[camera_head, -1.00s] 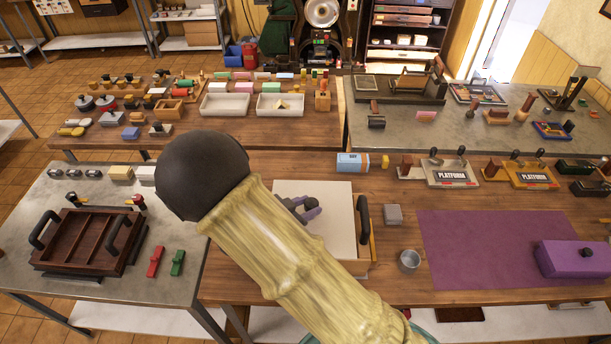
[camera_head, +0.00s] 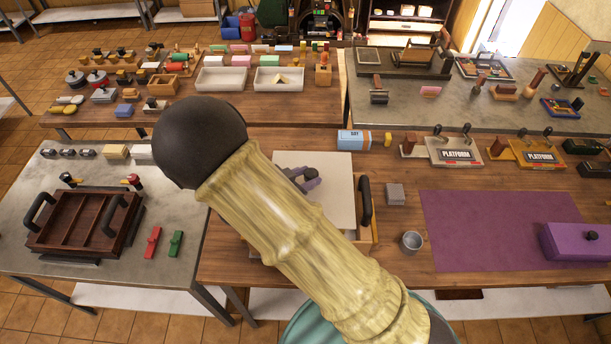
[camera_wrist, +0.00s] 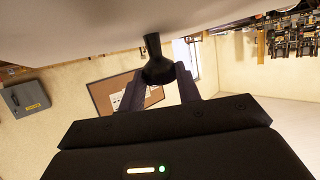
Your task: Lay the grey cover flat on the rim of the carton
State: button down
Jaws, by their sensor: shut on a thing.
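The pale grey cover (camera_head: 325,180) is a flat square panel, seen in the head view over a wooden-sided box, which I take to be the carton (camera_head: 374,228). My gripper (camera_head: 302,182) is shut on the cover's dark knob. In the wrist view, the fingers (camera_wrist: 157,82) close around the black knob (camera_wrist: 155,58), and the cover's pale surface (camera_wrist: 90,28) fills the top. Most of the carton is hidden by the cover and my arm; its right side and near right corner show. Contact between cover and rim cannot be told.
A blue box (camera_head: 353,140) stands behind. A brown tray (camera_head: 85,222) is on the left table.

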jog(key=shift+f+b, duration=1.65)
jog(key=shift+f, duration=0.55)
jog(key=shift+f+b, duration=0.35)
jog(key=shift+f, duration=0.25)
jog(key=shift+s+a+f, duration=0.1)
jog(key=shift+f, duration=0.95)
dwell(0.5)
jog(key=c, duration=0.9)
grip_release()
